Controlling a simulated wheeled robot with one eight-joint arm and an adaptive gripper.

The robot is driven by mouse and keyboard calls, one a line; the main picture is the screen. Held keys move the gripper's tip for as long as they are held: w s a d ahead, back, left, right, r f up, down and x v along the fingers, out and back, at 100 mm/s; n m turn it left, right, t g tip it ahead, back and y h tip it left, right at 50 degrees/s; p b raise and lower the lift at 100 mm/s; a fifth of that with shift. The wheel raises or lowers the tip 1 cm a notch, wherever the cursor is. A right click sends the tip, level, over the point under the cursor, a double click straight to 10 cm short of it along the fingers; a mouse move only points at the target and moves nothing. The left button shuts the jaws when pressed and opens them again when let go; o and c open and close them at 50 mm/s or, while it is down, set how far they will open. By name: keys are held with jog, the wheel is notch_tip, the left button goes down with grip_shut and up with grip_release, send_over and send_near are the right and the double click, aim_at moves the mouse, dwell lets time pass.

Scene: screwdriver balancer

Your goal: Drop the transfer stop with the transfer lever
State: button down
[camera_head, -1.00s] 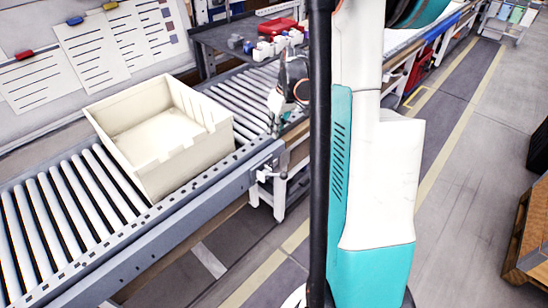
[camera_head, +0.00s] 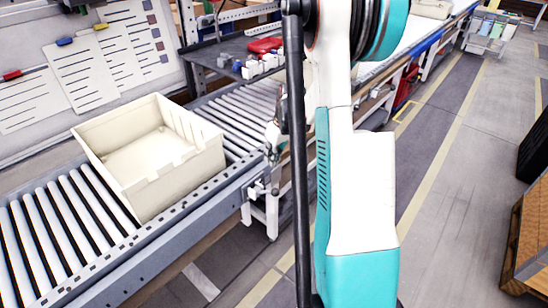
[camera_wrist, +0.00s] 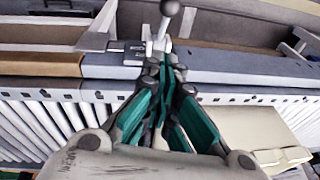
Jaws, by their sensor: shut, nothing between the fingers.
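The transfer lever (camera_wrist: 169,10) shows in the wrist view as a grey rod with a round ball knob, rising from a metal bracket (camera_wrist: 125,47) on the conveyor's side rail. My gripper (camera_wrist: 165,62), with teal and grey fingers, is shut and empty. In the wrist view its fingertips are just below the lever in the picture. I cannot tell whether they touch it. In the head view my gripper (camera_head: 273,135) is partly hidden by a dark pole, above and close to the bracket at the rail's end. I cannot make out the transfer stop.
A cream crate (camera_head: 185,178) sits on the roller conveyor (camera_head: 60,235), left of my gripper; its edge also shows in the wrist view (camera_wrist: 250,130). A dark shelf with red, white and blue items (camera_head: 262,45) stands behind.

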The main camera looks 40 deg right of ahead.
notch_tip(320, 180, down, 9)
jog(key=s+a+b, duration=0.1)
jog(key=b, duration=0.2)
jog(key=shift+r, duration=0.15)
